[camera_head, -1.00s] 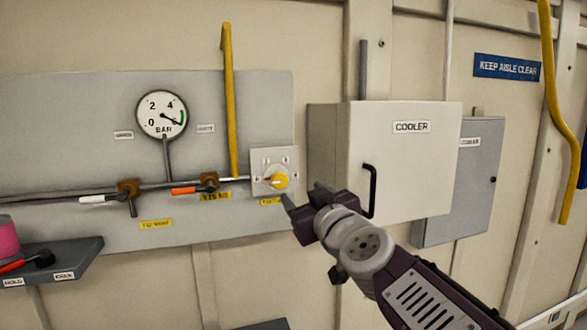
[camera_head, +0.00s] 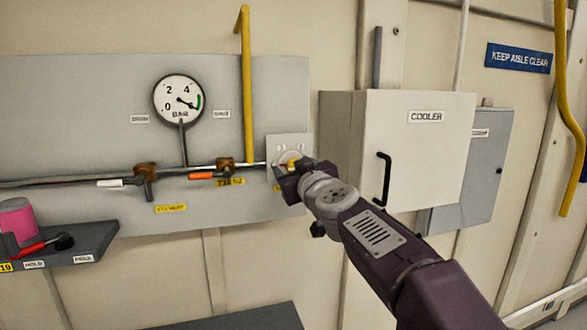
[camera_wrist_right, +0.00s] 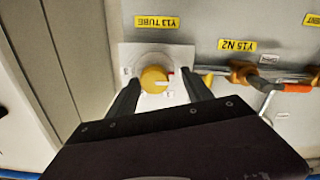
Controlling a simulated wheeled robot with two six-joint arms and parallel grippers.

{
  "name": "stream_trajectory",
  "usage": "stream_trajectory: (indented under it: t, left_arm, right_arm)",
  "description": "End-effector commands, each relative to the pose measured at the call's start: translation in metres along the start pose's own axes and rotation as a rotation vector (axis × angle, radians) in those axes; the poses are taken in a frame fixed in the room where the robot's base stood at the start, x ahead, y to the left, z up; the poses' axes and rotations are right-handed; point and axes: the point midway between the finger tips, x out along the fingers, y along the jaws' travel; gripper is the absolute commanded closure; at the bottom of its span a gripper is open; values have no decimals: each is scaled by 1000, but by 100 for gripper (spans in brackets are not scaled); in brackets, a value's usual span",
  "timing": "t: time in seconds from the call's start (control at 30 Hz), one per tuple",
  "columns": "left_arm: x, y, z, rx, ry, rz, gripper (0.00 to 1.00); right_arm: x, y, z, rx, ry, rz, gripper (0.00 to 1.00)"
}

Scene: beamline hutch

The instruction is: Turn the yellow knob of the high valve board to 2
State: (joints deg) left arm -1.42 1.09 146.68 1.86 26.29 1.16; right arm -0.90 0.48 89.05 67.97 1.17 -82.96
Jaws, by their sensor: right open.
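The yellow knob (camera_wrist_right: 155,80) sits on a small pale plate (camera_wrist_right: 128,58) on the grey valve board (camera_head: 80,85). In the head view my right gripper (camera_head: 286,171) is at the knob's plate and covers most of the knob. In the right wrist view my right gripper (camera_wrist_right: 160,92) is open, with one dark finger on each side of the knob. I cannot tell whether the fingers touch it. The small marks on the plate are too blurred to read. My left gripper is not in view.
A dial gauge (camera_head: 179,100) and a pipe with orange (camera_head: 202,176) and white (camera_head: 110,184) lever handles are left of the knob. The cooler box (camera_head: 420,145) juts out close to the right. A grey shelf (camera_head: 90,240) with a pink object (camera_head: 17,220) is at lower left.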

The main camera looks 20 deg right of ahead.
Motion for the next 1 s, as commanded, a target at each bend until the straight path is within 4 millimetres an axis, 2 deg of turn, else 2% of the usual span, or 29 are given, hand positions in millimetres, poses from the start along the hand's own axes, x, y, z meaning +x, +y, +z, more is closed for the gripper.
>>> stream_trajectory:
  t: [0.03,0.07,0.2,0.27,0.67,1.0]
  left_arm:
    - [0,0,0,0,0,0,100]
    - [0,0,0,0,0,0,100]
    - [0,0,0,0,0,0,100]
    - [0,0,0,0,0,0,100]
    - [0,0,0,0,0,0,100]
    - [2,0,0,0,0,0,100]
  right_arm:
    - [0,0,0,0,0,0,41]
    - [0,0,0,0,0,0,47]
    - [0,0,0,0,-1,0,86]
    - [0,0,1,0,-1,1,100]
    - [0,0,2,79,-3,0,100]
    - [0,0,3,359,-4,-1,100]
